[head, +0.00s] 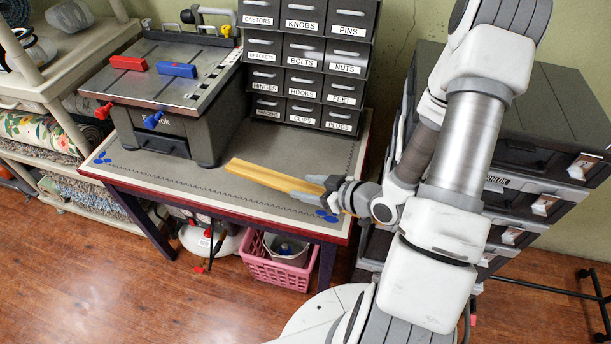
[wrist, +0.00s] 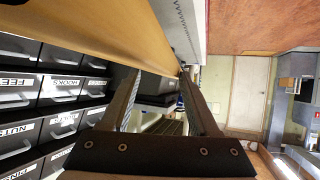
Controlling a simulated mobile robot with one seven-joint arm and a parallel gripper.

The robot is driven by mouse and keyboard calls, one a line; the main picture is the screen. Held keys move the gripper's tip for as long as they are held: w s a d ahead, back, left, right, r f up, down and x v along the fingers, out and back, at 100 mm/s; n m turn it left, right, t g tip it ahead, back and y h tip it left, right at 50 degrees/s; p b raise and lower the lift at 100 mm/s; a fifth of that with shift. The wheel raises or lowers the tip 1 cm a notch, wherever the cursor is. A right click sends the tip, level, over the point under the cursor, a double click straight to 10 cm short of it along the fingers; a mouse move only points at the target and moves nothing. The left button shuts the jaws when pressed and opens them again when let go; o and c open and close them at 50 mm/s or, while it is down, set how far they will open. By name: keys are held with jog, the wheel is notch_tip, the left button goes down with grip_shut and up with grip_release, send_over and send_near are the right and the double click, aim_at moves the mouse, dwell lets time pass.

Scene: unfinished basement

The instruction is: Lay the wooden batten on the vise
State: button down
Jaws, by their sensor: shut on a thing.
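The wooden batten (head: 268,177) is a long pale yellow-brown strip over the front of the workbench, slanting down to the right. My gripper (head: 335,192) is shut on it near its right end. I cannot tell whether the batten touches the bench top. In the wrist view the batten (wrist: 112,28) runs across the top, by the fingertips (wrist: 155,80). A grey bench unit (head: 196,82) with a flat metal top stands at the back left of the bench and may be the vise. A red block (head: 128,62) and a blue block (head: 177,70) are on its top.
A labelled drawer cabinet (head: 305,62) stands behind the batten; its drawers (wrist: 45,90) show in the wrist view. The workbench (head: 140,165) is bare at front left. A pink basket (head: 275,268) is underneath. Dark stacked drawers (head: 550,110) stand right, behind my arm.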

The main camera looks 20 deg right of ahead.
jog(key=shift+s, duration=0.1)
jog(key=shift+w+r, duration=0.1)
jog(key=shift+w, duration=0.3)
jog(key=w+a+r+m+t+h, duration=0.2)
jog(key=w+r+m+h, duration=0.4)
jog(key=w, duration=0.5)
jog(key=shift+w+a+r+m+h, duration=0.15)
jog(key=shift+w+r+m+h, duration=0.25)
jog(key=shift+r, duration=0.1)
